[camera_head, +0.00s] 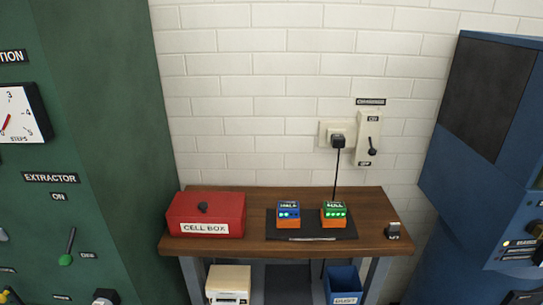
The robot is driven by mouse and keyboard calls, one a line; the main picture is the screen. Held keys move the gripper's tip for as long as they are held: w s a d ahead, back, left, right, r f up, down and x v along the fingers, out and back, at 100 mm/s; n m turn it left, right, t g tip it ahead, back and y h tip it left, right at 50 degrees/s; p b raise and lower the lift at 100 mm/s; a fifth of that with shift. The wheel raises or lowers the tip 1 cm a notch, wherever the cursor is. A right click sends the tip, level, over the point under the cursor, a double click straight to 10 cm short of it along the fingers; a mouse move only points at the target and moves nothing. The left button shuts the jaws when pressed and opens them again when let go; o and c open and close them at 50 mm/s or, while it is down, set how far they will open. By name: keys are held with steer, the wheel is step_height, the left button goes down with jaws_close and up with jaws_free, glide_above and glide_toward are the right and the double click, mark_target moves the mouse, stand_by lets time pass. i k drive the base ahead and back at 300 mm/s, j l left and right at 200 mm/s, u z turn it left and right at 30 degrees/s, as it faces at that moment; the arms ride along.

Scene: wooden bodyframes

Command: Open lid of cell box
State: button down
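The red cell box (180,224) sits at the left end of a wooden table. A white label on its front reads "CELL BOX". A dark round knob (203,208) shows on its red lid (225,200). The lid appears closed, and the inside of the box is hidden. My gripper is not in view.
On the wooden table (256,238), a black mat (311,231) holds a blue-topped cell (289,214) and a green-topped cell (335,214). A small dark item (393,230) is at the right end. A green machine (100,100) stands left, a blue one (440,180) right.

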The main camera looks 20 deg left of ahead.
mark_target(202, 205)
steer(key=u, duration=1.45)
